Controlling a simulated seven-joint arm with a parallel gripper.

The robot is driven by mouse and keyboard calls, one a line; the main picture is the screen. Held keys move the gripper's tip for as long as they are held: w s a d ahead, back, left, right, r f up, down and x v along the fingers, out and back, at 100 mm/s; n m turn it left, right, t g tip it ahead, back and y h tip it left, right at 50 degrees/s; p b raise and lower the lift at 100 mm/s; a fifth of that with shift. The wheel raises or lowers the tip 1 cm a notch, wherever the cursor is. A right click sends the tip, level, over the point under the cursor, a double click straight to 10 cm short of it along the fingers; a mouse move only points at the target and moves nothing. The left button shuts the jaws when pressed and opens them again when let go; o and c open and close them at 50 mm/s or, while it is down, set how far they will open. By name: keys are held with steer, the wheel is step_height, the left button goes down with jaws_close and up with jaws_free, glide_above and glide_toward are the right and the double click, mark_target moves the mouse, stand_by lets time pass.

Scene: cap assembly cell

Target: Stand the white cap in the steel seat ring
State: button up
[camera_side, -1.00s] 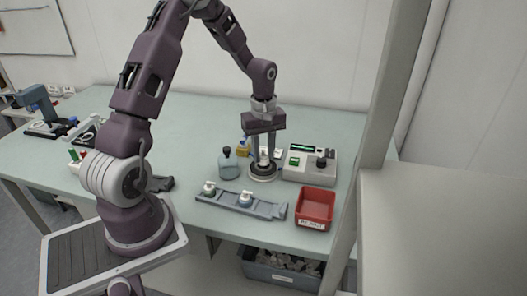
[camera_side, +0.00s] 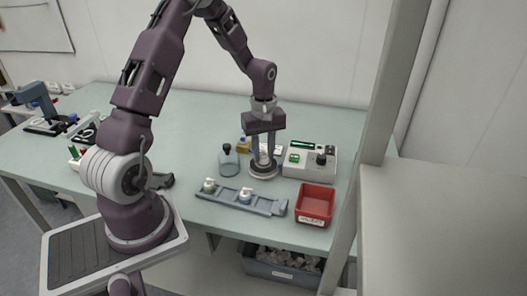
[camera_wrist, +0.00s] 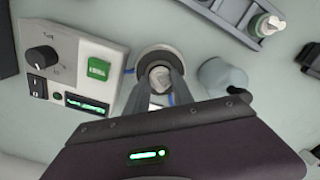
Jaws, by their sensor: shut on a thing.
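The white cap (camera_wrist: 161,78) is between the fingertips of my gripper (camera_wrist: 160,84) in the wrist view. My gripper also shows in the side view (camera_side: 263,152), pointing down and shut on the cap. The steel seat ring (camera_wrist: 146,59) is a round ring on a dark base, directly below the cap in the wrist view. In the side view the seat ring (camera_side: 263,171) stands on the bench under my fingertips. The fingers hide part of the cap and ring, so I cannot tell whether the cap touches the ring.
A grey rack (camera_side: 240,199) with two white-topped pieces lies in front. A control box (camera_side: 309,161) stands close right of the ring, a glass bottle (camera_side: 228,161) close left. A red bin (camera_side: 315,203) is at the front right.

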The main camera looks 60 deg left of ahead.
steer(key=shift+f, duration=0.15)
steer(key=o, duration=0.9)
steer(key=shift+r, duration=3.55)
steer(key=s+d+r+m+t+y, duration=0.1)
steer(key=s+d+r+m, duration=0.3)
steer(key=d+r, duration=0.25)
steer(key=s+d+r+m+t, duration=0.2)
steer(key=s+d+r+m, duration=0.25)
steer(key=r, duration=0.25)
steer(key=s+d+r+m+t, duration=0.1)
steer(key=s+d+m, duration=0.2)
steer(key=s, duration=0.3)
steer(key=s+d+r+m+t+h, duration=0.1)
steer(key=s+d+m, duration=0.3)
steer(key=s, duration=0.2)
steer(key=shift+s+d+r+t, duration=0.25)
steer(key=shift+d+r+t, duration=0.05)
steer(key=shift+d, duration=0.05)
